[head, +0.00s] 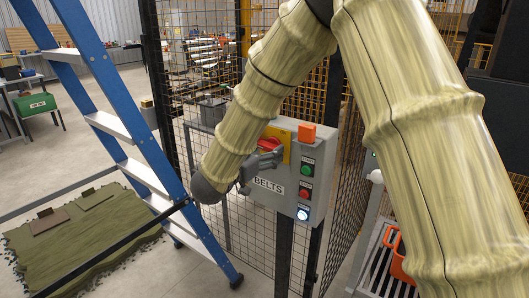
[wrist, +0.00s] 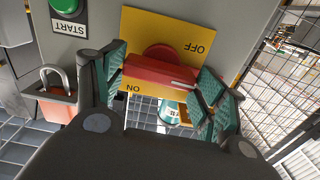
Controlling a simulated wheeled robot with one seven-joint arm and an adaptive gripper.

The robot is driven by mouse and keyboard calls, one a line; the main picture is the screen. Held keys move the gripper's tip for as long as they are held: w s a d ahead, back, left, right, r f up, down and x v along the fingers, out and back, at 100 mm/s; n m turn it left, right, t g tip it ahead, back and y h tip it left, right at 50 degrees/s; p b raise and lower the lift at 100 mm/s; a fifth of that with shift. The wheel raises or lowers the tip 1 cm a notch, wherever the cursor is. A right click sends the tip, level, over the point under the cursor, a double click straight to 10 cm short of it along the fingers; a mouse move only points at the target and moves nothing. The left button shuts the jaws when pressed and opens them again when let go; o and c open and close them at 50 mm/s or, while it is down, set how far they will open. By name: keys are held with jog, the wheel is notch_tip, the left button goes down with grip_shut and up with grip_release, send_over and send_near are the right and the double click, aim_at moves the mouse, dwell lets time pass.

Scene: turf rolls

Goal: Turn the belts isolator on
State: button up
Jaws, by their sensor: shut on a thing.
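The BELTS isolator is a red rotary handle (head: 269,144) on a yellow plate (head: 283,135), on the upper part of a grey control box (head: 285,215). In the wrist view the red handle (wrist: 158,72) lies nearly level across the picture, tilted slightly, between the OFF and ON marks of the yellow plate (wrist: 190,27). My gripper (head: 262,160) reaches it from the left. In the wrist view my gripper's green ribbed pads (wrist: 160,78) are shut on the two ends of the handle. In the head view my gripper partly hides the handle.
A green START button (wrist: 66,6) sits beside the plate. A red button (head: 305,193) and a lit white one (head: 303,213) are below it. An orange padlock (wrist: 57,100) is by the box. Mesh fencing (head: 345,190) stands behind; a blue ladder (head: 120,120) stands left.

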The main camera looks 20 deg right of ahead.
jog(key=m+b, duration=0.3)
jog(key=shift+f+m+b, duration=0.25)
jog(key=shift+m+b, duration=0.15)
jog(key=m+b, duration=1.3)
jog(key=b, duration=0.3)
jog(key=shift+d+m, duration=0.1)
jog(key=shift+m, duration=0.2)
jog(key=shift+r, duration=0.15)
jog(key=o, duration=1)
jog(key=shift+s, duration=0.1)
